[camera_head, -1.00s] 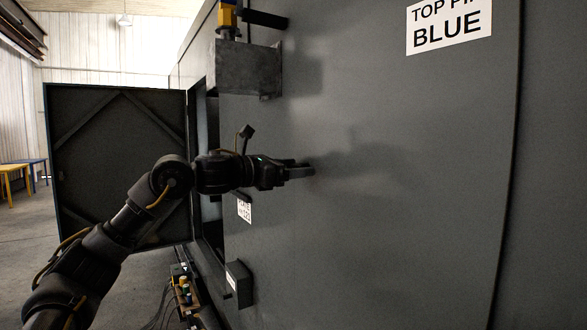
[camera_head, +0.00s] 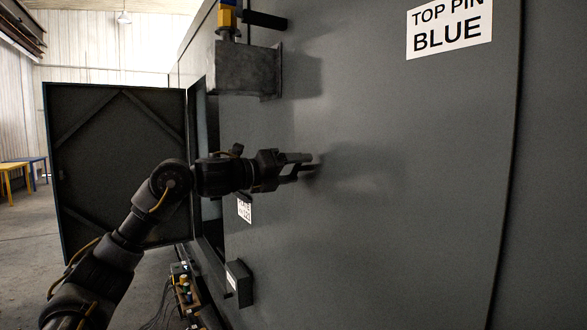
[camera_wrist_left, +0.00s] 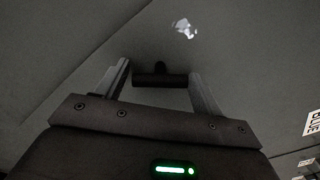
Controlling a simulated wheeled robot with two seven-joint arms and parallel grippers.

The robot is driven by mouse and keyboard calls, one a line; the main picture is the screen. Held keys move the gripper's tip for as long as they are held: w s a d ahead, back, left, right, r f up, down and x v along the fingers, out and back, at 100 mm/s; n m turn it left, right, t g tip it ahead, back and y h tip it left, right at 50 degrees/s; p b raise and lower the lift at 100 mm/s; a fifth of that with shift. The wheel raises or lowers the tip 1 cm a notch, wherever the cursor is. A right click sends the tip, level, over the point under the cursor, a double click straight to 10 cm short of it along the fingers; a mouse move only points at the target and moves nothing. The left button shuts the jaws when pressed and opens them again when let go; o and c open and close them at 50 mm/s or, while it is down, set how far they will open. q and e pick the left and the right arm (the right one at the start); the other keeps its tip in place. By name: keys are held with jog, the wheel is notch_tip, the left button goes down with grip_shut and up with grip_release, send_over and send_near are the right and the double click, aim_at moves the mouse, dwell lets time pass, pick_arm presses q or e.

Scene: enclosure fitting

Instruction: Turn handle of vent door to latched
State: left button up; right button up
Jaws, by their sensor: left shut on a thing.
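A dark T-shaped handle (camera_wrist_left: 160,80) stands on the grey panel (camera_wrist_left: 210,60), its crossbar between the two fingers of my left gripper (camera_wrist_left: 160,88) in the left wrist view. In the head view my left gripper (camera_head: 312,164) reaches in from the left to the large grey panel (camera_head: 400,200), its fingers rolled one above the other. It is shut on the handle, which the fingers mostly hide in the head view. I cannot tell from these views whether the handle is at latched. My right gripper is not in view.
A dark door with diagonal braces (camera_head: 115,170) stands open at the left. A metal box bracket (camera_head: 245,70) with a yellow and blue pin (camera_head: 227,17) juts out above my gripper. A small dark box (camera_head: 239,283) sits low on the panel. A "TOP PIN BLUE" sign (camera_head: 449,27) is upper right.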

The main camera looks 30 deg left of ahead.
pick_arm(q)
jog(key=n+p, duration=0.1)
jog(key=n, duration=0.3)
jog(key=shift+r, duration=0.1)
jog(key=shift+n, duration=1.6)
jog(key=o, duration=1)
jog(key=shift+c, duration=0.2)
